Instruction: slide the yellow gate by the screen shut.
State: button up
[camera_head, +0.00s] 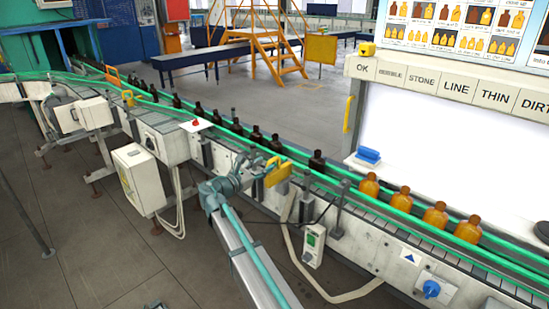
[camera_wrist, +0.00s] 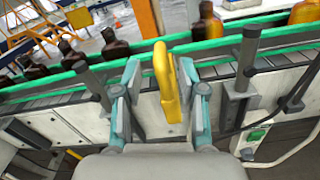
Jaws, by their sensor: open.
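A yellow gate piece (camera_head: 278,173) stands at the near side of the bottle conveyor, left of the white lit screen (camera_head: 440,150). My gripper (camera_head: 254,172) is at this piece. In the wrist view, my gripper (camera_wrist: 158,84) is open, with one finger on each side of the upright yellow handle (camera_wrist: 167,85). The handle is nearer the right finger; I cannot tell whether they touch. Whether the gate blocks the lane is unclear. A dark bottle (camera_head: 317,161) stands on the belt just right of the gate.
Several dark bottles (camera_head: 237,126) line the belt to the left, and several amber bottles (camera_head: 402,199) stand to the right. Green guide rails (camera_head: 330,184) run along the conveyor. Grey posts (camera_wrist: 244,80) rise near my fingers. A green-button box (camera_head: 313,244) hangs below.

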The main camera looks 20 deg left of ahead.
aim_at(271, 161)
jog(key=p+x, duration=0.1)
jog(key=x, duration=0.5)
jog(key=shift+w+p, duration=0.2)
jog(key=shift+p, duration=0.2)
grip_shut()
